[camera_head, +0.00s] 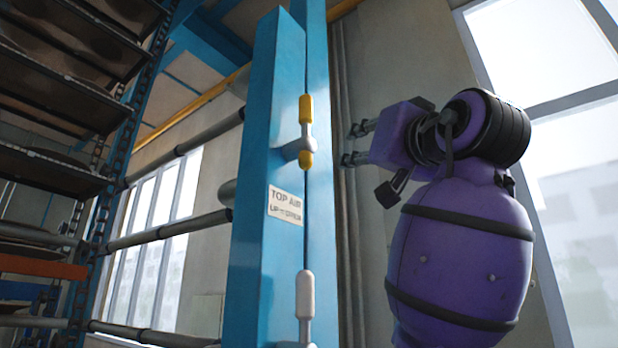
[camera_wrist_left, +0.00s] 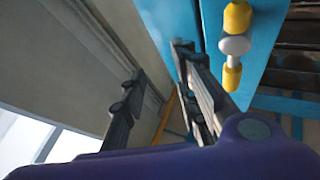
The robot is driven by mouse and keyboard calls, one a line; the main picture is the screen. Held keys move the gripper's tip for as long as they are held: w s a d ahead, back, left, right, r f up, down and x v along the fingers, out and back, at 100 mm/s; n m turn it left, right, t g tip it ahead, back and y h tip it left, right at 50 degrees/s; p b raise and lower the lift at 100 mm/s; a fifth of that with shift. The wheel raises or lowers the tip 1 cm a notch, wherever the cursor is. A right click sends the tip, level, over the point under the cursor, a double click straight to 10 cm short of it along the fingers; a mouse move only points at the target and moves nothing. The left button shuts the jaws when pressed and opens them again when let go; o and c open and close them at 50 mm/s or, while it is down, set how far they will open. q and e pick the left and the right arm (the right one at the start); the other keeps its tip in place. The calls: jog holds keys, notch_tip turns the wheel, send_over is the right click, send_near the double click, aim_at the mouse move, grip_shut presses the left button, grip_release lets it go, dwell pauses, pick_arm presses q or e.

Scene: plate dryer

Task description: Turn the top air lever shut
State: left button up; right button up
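The top air lever (camera_head: 306,109) is a yellow handle on a grey hub, standing upright on a blue post (camera_head: 262,150). Its longer yellow end points up and a short yellow end points down. The label below reads "TOP AIR" with a second line about up. In the left wrist view the lever (camera_wrist_left: 237,18) is at the upper right. My left gripper (camera_head: 348,144) is to the right of the lever, apart from it, its fingers pointing left. In the left wrist view its fingers (camera_wrist_left: 158,65) are spread with nothing between them. My right gripper is not in view.
A second lever with a pale grey handle (camera_head: 305,292) is lower on the same post. Grey horizontal pipes (camera_head: 170,233) and a rack of dark shelves (camera_head: 55,165) are at the left. Between the post and my left gripper there is a narrow free gap.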

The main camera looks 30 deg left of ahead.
aim_at(309, 105)
pick_arm(q)
jog(key=s+a+r+n+g+y, duration=0.1)
jog(key=s+r+n+g, duration=0.15)
jog(key=s+r, duration=0.55)
jog(key=shift+n, duration=0.55)
jog(key=a, duration=0.3)
jog(key=w+a+p, duration=0.1)
jog(key=a, duration=0.1)
jog(key=shift+a+r, duration=0.3)
jog(key=shift+r, duration=0.05)
jog(key=shift+w+a+r, duration=0.1)
jog(key=shift+w+a, duration=0.05)
jog(key=shift+a, duration=0.1)
jog(key=shift+w, duration=0.3)
grip_shut()
